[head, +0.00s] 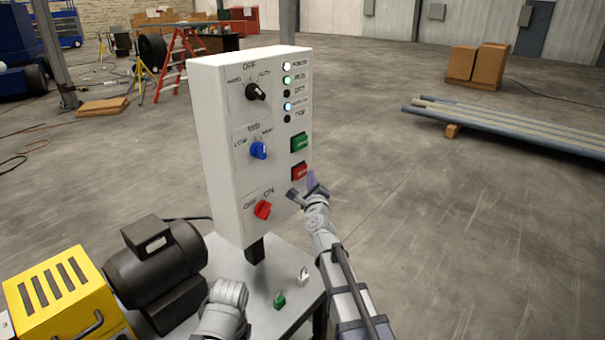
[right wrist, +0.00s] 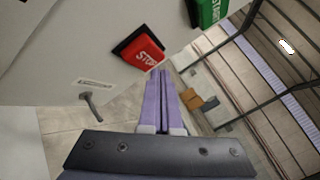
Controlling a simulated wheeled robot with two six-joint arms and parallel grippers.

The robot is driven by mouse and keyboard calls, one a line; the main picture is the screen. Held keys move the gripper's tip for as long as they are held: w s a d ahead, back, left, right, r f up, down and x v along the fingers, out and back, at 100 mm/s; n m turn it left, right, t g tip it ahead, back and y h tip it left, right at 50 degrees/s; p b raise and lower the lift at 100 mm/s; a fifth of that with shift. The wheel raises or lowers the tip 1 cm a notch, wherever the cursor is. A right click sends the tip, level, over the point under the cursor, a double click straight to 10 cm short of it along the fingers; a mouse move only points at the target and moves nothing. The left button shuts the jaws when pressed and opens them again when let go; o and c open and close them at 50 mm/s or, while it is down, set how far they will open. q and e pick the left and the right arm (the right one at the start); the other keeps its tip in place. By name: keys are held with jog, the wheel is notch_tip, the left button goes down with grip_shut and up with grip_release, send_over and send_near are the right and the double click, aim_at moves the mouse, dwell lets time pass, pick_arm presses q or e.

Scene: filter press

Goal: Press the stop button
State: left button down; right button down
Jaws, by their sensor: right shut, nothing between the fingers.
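The red stop button (head: 299,171) is on the right side of the white control box's (head: 225,140) front, below a green start button (head: 299,142). In the right wrist view the stop button (right wrist: 143,55) shows its STOP lettering in a dark frame, with the green start button (right wrist: 209,10) above right. My right gripper (head: 313,183) is shut and empty beside the stop button. In the right wrist view its purple fingertips (right wrist: 160,74) lie just below the stop button's lower right corner; I cannot tell whether they touch it. My left gripper is not in view.
The box also carries a black knob (head: 256,92), a blue knob (head: 259,150), a red knob (head: 263,210) and several indicator lamps. A motor (head: 160,262) and yellow guard (head: 62,300) stand left. Small green (head: 279,299) and white (head: 303,275) items lie below.

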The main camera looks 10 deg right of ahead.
jog(key=shift+w, duration=0.1)
jog(key=shift+w+a, duration=0.25)
jog(key=shift+w+a, duration=0.4)
jog(key=shift+w, duration=0.1)
dwell(1.1)
jog(key=shift+s+d, duration=0.1)
jog(key=shift+s, duration=0.05)
jog(key=shift+s+d, duration=0.55)
jog(key=shift+s, duration=0.1)
jog(key=shift+s+d, duration=0.8)
jog(key=shift+s, duration=0.2)
jog(key=shift+s+d, duration=0.75)
jog(key=shift+s, duration=0.25)
